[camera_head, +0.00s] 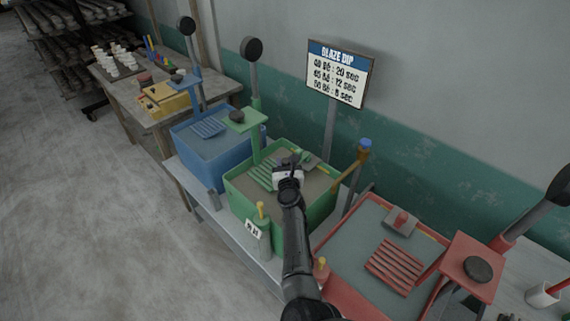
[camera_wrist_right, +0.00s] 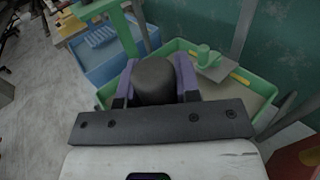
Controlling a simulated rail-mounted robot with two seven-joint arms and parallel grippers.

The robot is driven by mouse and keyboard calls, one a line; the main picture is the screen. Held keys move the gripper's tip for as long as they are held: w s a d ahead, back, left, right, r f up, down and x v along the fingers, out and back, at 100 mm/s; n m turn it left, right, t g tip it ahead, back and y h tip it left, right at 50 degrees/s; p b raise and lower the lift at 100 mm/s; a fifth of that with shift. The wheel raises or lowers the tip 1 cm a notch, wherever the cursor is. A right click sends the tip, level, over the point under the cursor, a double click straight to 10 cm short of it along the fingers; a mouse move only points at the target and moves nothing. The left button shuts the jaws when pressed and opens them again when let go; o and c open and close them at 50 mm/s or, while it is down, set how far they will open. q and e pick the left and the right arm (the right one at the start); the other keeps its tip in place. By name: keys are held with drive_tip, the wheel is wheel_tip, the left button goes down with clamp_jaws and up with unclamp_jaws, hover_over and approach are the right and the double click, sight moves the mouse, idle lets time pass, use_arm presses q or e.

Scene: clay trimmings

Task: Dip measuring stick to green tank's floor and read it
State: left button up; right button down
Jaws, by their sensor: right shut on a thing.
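The green tank (camera_head: 237,198) stands in the middle of the bench, holding greyish liquid with a green slatted rack (camera_head: 262,174) in it; its rim also shows in the right wrist view (camera_wrist_right: 262,92). My right gripper (camera_head: 289,167) is over the tank. In the right wrist view my right gripper (camera_wrist_right: 155,88) has its purple fingers shut on a dark grey cylinder (camera_wrist_right: 155,76), seen from its end. I cannot tell whether this is the measuring stick's handle; anything below it is hidden, so its depth and any reading are not visible. My left gripper is not in view.
A blue tank (camera_head: 190,145) stands to the left and a red tank (camera_head: 335,250) to the right. A sign (camera_head: 340,75) rises behind. A brown holder with a blue top (camera_head: 364,148) is at the green tank's right. A green post with a platform (camera_head: 243,121) stands at its back left.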

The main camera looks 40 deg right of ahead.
wheel_tip(320, 180, up, 14)
drive_tip(key=p, duration=1.2)
drive_tip(key=shift+p, duration=0.35)
drive_tip(key=shift+f, duration=0.1)
